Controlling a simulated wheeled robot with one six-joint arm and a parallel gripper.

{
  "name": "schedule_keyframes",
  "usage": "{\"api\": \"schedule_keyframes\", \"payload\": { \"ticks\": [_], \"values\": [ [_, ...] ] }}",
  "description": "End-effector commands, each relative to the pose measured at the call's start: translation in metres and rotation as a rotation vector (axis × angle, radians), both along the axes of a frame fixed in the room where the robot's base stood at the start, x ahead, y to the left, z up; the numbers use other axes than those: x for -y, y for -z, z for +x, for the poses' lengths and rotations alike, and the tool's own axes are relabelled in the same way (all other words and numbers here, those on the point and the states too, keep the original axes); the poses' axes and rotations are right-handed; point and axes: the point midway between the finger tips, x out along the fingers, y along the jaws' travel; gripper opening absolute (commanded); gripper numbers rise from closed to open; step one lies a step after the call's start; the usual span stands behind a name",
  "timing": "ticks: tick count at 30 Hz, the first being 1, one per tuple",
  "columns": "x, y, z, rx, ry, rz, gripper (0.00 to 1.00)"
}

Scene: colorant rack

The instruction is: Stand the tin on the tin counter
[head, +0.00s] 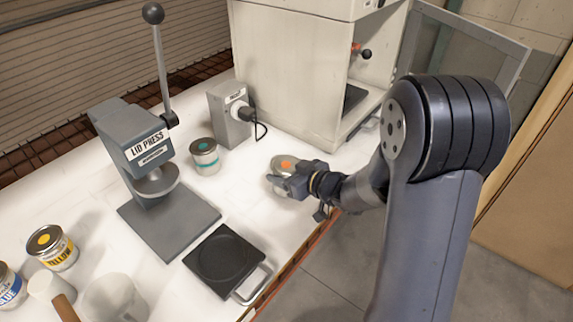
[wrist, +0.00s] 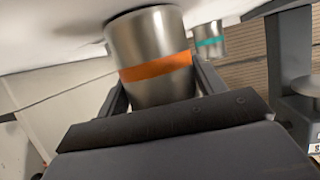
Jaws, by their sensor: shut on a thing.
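A metal tin with an orange band (head: 282,162) and an orange spot on its lid is held upright or nearly so over the white counter (head: 262,210). My gripper (head: 284,182) is shut on its side. In the wrist view the tin (wrist: 148,45) sits between the two fingers (wrist: 156,88), its orange band just clear of the palm. Its lower end is close to the white surface; I cannot tell whether it touches. A second tin with a teal band (head: 204,157) stands left of it, apart; it also shows in the wrist view (wrist: 210,41).
A grey lid press (head: 148,150) stands at left. A grey box with a plug (head: 230,115) and a large pale cabinet (head: 290,75) stand behind. A black square plate with a handle (head: 225,258) lies in front. Yellow (head: 52,247) and blue tins (head: 10,287) stand front left.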

Motion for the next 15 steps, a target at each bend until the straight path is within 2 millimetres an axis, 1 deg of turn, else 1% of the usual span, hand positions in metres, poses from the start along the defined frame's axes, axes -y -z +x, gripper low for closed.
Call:
{"api": "schedule_keyframes", "payload": {
  "ticks": [8, 12, 13, 15],
  "values": [
    [-0.0001, 0.0003, 0.0004, 0.003, -0.001, 0.000, 0.00],
    [-0.0001, 0.0044, 0.0004, 0.003, -0.001, 0.000, 0.00],
    [0.0000, 0.0041, 0.0001, 0.002, -0.001, -0.001, 0.67],
    [0.0000, 0.0037, 0.0002, 0.001, 0.000, 0.000, 0.73]
  ]
}}
